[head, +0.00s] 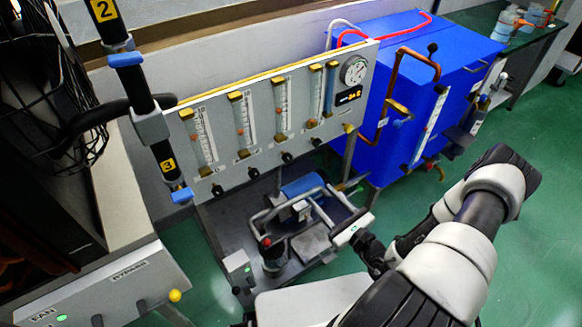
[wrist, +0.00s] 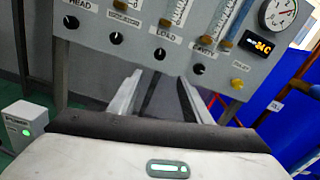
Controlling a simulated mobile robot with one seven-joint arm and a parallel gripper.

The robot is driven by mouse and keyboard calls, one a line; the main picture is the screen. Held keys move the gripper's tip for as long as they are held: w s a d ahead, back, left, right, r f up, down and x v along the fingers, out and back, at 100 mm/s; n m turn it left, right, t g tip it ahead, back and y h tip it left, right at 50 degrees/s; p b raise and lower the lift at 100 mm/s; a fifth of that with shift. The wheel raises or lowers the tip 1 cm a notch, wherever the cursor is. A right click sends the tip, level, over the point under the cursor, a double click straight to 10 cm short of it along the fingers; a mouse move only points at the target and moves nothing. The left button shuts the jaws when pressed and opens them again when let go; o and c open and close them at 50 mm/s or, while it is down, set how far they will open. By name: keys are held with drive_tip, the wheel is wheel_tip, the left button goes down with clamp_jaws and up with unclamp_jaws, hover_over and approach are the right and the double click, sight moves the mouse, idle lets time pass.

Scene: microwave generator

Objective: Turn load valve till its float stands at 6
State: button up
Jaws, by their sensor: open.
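The load valve is a small black knob (wrist: 160,53) under the LOAD label (wrist: 167,30) in the wrist view. It also shows in the head view (head: 287,157), third in the row along the panel's lower edge. The load flow tube (head: 283,105) stands upright above it. Its float and scale are too small to read, and the wrist view shows only the tube's lower end (wrist: 178,12). My gripper (wrist: 157,88) is open and empty, its two pale fingers reaching toward the panel below the load knob. In the head view my gripper (head: 325,203) is in front of and below the panel, apart from it.
Other black knobs (wrist: 116,38) flank the load knob closely, and a yellow-tipped one (wrist: 237,84) is at the right. A gauge (head: 354,70) tops the panel's right end. A blue cabinet (head: 420,90) with copper pipes stands right. Pipes and a pump (head: 273,255) lie below.

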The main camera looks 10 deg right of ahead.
sight(289, 161)
drive_tip(key=b+x, duration=0.3)
drive_tip(key=x, duration=1.4)
drive_tip(key=shift+a+r, duration=0.1)
drive_tip(key=c, duration=1.1)
drive_tip(key=shift+r+n+p, duration=0.25)
drive_tip(key=shift+n+p, duration=0.45)
drive_tip(key=shift+p, duration=0.3)
drive_tip(key=shift+f+n, duration=0.25)
drive_tip(key=shift+n, duration=0.15)
drive_tip(key=o, duration=1.1)
drive_tip(key=shift+s, duration=0.1)
drive_tip(key=p+v, duration=0.2)
drive_tip(key=v, duration=1.5)
drive_tip(key=shift+d+p, duration=0.2)
drive_tip(key=shift+p, duration=0.15)
